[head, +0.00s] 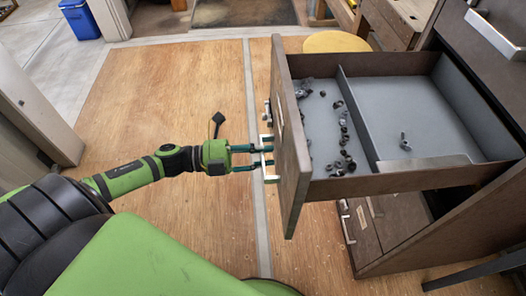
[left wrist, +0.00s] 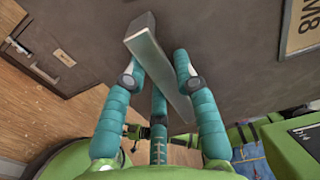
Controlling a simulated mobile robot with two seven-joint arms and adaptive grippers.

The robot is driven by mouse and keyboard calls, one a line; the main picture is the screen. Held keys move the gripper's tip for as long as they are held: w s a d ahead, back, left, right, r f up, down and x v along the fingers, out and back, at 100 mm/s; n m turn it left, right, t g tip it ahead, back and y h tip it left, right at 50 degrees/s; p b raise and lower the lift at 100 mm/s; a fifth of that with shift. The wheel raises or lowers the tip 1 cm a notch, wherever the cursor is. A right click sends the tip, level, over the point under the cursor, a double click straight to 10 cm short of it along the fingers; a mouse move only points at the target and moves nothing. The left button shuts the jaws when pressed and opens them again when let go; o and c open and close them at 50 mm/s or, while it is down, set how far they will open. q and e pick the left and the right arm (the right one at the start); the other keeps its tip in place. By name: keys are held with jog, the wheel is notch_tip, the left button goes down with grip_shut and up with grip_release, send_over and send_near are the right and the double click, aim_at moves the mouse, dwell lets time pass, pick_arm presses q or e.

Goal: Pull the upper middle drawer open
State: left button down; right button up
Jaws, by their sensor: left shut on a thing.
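The drawer (head: 292,150) is a dark brown box with a grey lined inside, and it stands well out of the dark cabinet (head: 420,235). Its front panel faces left in the head view. My left gripper (head: 262,158) is at the pale metal handle on that front panel. In the left wrist view the teal fingers (left wrist: 157,85) sit on both sides of the metal handle bar (left wrist: 158,62) and are shut on it. A label with "M8" (left wrist: 302,27) shows on the drawer front. My right gripper is not in view.
Several small dark metal parts (head: 345,135) lie in the drawer's left compartment, beside a thin divider (head: 357,115). One small part (head: 405,142) lies in the right compartment. A closed drawer front (head: 360,232) shows lower down. The wooden floor (head: 160,110) left of the drawer is clear. A blue bin (head: 80,20) stands far back.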

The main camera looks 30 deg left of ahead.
pick_arm(q)
jog(key=c, duration=0.9)
grip_release()
jog(key=shift+c, duration=0.2)
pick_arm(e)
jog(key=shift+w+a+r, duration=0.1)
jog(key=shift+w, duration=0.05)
pick_arm(q)
jog(key=v, duration=1.2)
